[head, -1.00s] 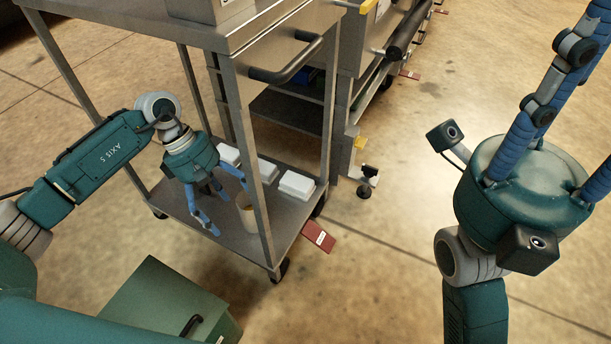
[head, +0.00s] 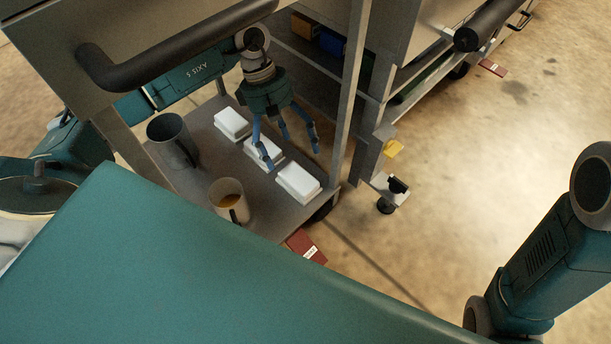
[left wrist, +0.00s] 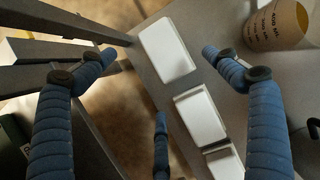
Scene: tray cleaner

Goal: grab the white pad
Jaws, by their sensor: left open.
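Three white pads lie in a row on the cart's lower shelf (head: 205,160): a far one (head: 231,122), a middle one (head: 258,151) and a near one (head: 299,181). My left gripper (head: 290,156) is open and empty above the row, its blue fingers spread; one finger partly covers the middle pad. In the left wrist view the largest pad (left wrist: 165,50) lies between the two upper fingers of the gripper (left wrist: 150,62), with two more pads (left wrist: 200,117) (left wrist: 223,161) lower right. Contact is not seen. My right gripper is out of view.
A cart post (head: 350,90) rises right of the gripper. The cart's handle (head: 170,50) and top overhang the shelf.

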